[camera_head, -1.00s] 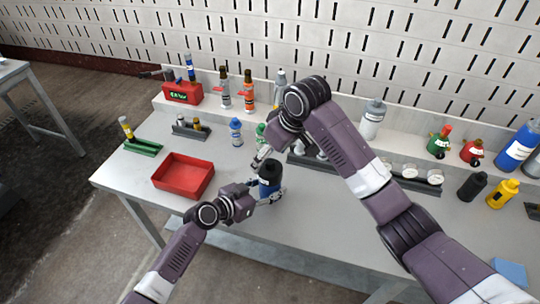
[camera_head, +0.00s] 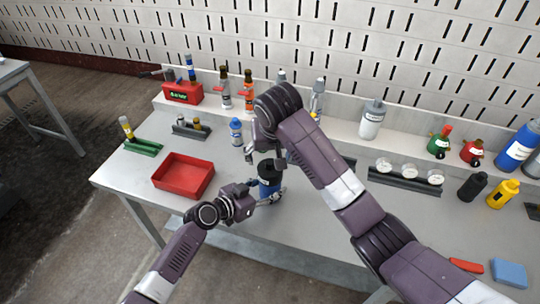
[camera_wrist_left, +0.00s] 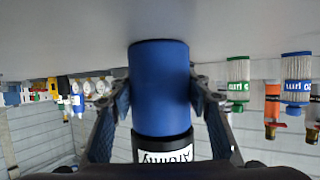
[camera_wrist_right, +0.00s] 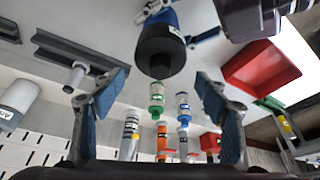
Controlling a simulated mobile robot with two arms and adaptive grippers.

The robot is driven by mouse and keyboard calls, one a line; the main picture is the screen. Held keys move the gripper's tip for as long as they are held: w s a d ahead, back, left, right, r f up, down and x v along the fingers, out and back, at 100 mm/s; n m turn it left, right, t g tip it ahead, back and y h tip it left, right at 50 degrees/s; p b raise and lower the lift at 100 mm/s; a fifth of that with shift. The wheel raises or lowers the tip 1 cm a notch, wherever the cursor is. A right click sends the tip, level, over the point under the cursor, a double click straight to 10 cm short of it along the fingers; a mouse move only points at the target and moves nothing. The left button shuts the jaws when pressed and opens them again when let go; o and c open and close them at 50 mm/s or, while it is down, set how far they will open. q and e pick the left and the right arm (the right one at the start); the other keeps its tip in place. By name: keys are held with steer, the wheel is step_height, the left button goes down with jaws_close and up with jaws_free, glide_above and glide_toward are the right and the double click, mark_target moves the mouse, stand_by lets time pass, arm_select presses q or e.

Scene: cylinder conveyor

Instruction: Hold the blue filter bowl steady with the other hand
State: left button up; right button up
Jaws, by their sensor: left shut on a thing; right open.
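The blue filter bowl (camera_head: 268,190) with a black top stands upright at the front middle of the table. In the left wrist view, its blue body (camera_wrist_left: 160,80) is between my left fingers, and a labelled black part (camera_wrist_left: 165,148) adjoins it. My left gripper (camera_wrist_left: 163,97) is shut on the blue body. My right gripper (camera_head: 265,154) is open and empty, close above and behind the bowl's black top. The right wrist view shows the black top (camera_wrist_right: 160,55) beyond the open fingers, apart from them. The right arm partly hides the bowl's surroundings in the head view.
A red tray (camera_head: 184,176) lies left of the bowl. A small blue-topped bottle (camera_head: 236,132) stands behind it. A rack with gauges (camera_head: 405,182) and black and yellow bottles (camera_head: 502,194) are to the right. A blue block (camera_head: 509,273) lies at front right.

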stand_by(0.3)
steer(key=m+h, duration=0.1)
steer(key=m, duration=0.1)
steer(key=shift+a+m, duration=0.1)
steer(key=shift+m, duration=0.3)
steer(key=shift+m+h, duration=0.5)
steer(key=shift+m, duration=1.1)
